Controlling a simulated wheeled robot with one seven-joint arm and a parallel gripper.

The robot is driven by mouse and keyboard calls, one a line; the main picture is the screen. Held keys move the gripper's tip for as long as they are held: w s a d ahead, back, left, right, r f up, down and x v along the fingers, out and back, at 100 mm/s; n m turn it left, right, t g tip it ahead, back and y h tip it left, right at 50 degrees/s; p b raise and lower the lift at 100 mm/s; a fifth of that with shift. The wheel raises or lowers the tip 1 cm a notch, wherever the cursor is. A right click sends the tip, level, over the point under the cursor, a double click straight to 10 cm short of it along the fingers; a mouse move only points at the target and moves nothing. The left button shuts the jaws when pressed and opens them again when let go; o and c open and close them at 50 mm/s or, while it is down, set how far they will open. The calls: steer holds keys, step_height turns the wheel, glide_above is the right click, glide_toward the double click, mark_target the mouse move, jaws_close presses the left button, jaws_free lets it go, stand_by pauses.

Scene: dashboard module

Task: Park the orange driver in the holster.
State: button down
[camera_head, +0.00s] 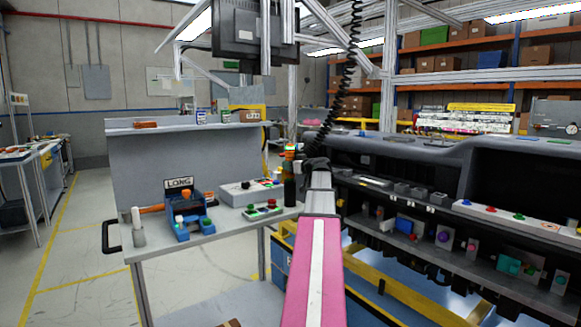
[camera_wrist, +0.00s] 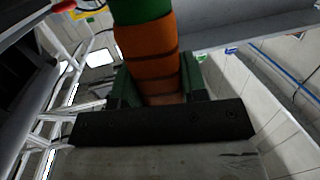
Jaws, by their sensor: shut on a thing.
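My gripper (camera_head: 312,164) is at the end of my pink arm, by the right end of the workbench. In the wrist view its dark green fingers (camera_wrist: 155,88) are shut on the orange driver (camera_wrist: 150,48), a banded orange cylinder with a green section. In the head view an orange and green top (camera_head: 290,150) shows just left of the gripper, above a dark upright cylinder (camera_head: 290,190) at the bench corner. This cylinder may be the holster; I cannot tell whether the driver is inside it or in front of it. The driver's tip is hidden.
A black coiled cable (camera_head: 340,95) hangs above my gripper. The dark dashboard (camera_head: 420,150) stands to the right.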

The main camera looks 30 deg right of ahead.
steer(key=shift+f, duration=0.1)
steer(key=c, duration=0.6)
jaws_free()
steer(key=shift+o, duration=0.2)
steer(key=f+v, duration=0.1)
steer(key=v, duration=0.9)
steer(key=shift+s+r, duration=0.45)
steer(key=shift+r, duration=0.05)
